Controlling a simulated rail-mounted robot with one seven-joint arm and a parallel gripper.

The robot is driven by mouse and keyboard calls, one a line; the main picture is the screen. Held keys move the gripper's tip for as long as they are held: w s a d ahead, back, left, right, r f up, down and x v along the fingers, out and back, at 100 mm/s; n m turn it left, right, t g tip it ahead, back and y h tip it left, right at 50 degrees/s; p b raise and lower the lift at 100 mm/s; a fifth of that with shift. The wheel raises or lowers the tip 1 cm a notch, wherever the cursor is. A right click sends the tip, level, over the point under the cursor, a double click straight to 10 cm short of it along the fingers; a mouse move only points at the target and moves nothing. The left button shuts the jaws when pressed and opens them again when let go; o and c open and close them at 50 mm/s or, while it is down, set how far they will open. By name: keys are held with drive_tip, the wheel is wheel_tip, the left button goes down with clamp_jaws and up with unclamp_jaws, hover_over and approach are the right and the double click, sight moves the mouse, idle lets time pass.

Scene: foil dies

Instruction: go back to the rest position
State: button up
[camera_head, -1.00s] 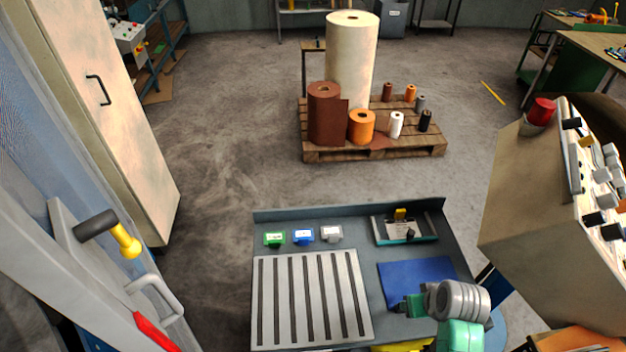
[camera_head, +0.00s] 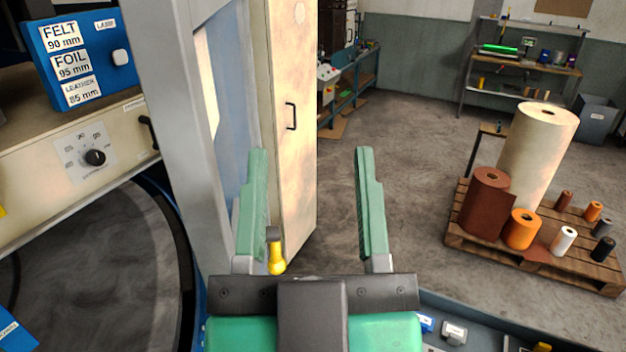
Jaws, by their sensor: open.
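My gripper (camera_head: 312,165) is in the lower middle of the head view, close to the camera. Its two green fingers point up and stand wide apart. Nothing is held between them. Behind the gap show a tall beige cabinet (camera_head: 285,110) and the floor. A yellow and dark handle (camera_head: 277,262) shows behind, near the left finger's base.
A machine with a dial (camera_head: 95,157) and a blue label board (camera_head: 80,55) stands at left, beside a grey post (camera_head: 180,120). A pallet (camera_head: 480,252) with several rolls stands at right. The workbench (camera_head: 440,305) is mostly hidden at the bottom. Open floor lies between.

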drive_tip(key=shift+s+a+r, duration=0.3)
drive_tip(key=shift+s+r, duration=0.15)
drive_tip(key=shift+s, duration=0.05)
wheel_tip(320, 180, up, 16)
drive_tip(key=p, duration=1.6)
